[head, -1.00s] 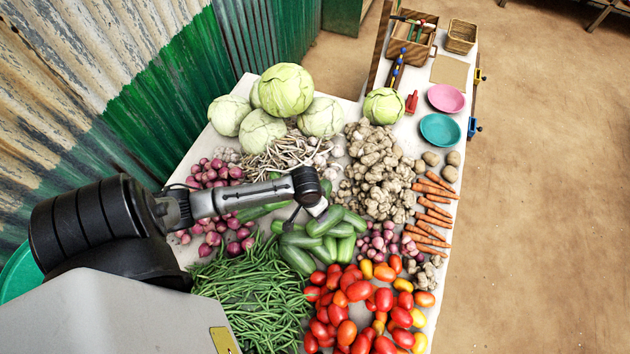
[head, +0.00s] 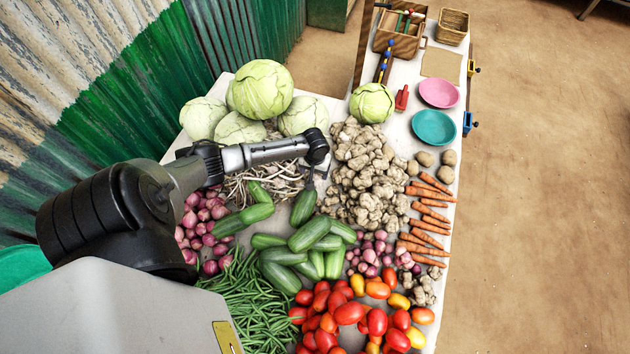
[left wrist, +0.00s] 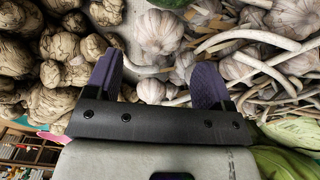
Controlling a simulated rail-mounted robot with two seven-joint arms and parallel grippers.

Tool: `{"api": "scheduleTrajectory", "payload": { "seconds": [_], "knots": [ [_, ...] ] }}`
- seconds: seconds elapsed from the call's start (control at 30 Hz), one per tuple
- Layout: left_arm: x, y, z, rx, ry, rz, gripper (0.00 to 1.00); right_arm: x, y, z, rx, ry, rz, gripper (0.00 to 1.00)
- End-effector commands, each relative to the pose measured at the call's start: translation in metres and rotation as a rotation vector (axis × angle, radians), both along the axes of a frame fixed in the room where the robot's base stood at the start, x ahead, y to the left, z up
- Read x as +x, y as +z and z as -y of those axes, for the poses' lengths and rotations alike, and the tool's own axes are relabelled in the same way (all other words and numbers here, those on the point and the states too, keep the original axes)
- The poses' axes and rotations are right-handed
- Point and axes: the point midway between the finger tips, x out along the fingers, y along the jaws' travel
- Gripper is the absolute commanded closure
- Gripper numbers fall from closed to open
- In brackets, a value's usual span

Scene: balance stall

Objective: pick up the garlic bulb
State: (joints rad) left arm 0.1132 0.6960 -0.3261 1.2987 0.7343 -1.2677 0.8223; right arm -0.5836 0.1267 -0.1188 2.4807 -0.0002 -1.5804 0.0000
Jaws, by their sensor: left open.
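Several white garlic bulbs with purplish streaks lie in a pile in the left wrist view; the clearest garlic bulb (left wrist: 158,32) is just beyond my fingertips. Another pale bulb (left wrist: 151,90) shows between the fingers. My left gripper (left wrist: 160,72) is open, its two purple fingers apart with nothing clamped between them. In the head view the left gripper (head: 316,176) points down between the ginger and the pale dried stalks, partly hidden by its own wrist. The garlic there is mostly covered by my arm. My right gripper is not in view.
Knobbly ginger (head: 365,180) is heaped right of the gripper, cucumbers (head: 310,233) lie in front, and cabbages (head: 262,90) stand behind. Long dried stalks (left wrist: 262,68) cross beside the garlic. Tomatoes (head: 350,312) and carrots (head: 430,215) fill the front and right of the table.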

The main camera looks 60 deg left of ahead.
Motion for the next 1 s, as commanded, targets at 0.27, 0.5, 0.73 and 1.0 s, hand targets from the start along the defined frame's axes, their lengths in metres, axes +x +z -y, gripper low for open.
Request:
{"api": "scheduleTrajectory", "payload": {
  "seconds": [0.27,0.5,0.73,1.0],
  "knots": [
    [-0.001,-0.022,0.004,-0.001,-0.001,-0.001,0.25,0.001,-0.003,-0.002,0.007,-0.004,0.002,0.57],
    [-0.001,-0.050,0.005,-0.001,-0.001,-0.001,0.25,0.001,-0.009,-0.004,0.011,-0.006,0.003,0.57],
    [-0.001,-0.055,0.004,0.001,-0.002,0.001,0.25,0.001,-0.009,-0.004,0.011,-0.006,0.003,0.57],
    [-0.001,-0.054,0.004,0.001,-0.002,0.001,0.38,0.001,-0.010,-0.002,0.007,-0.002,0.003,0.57]
  ]
}}
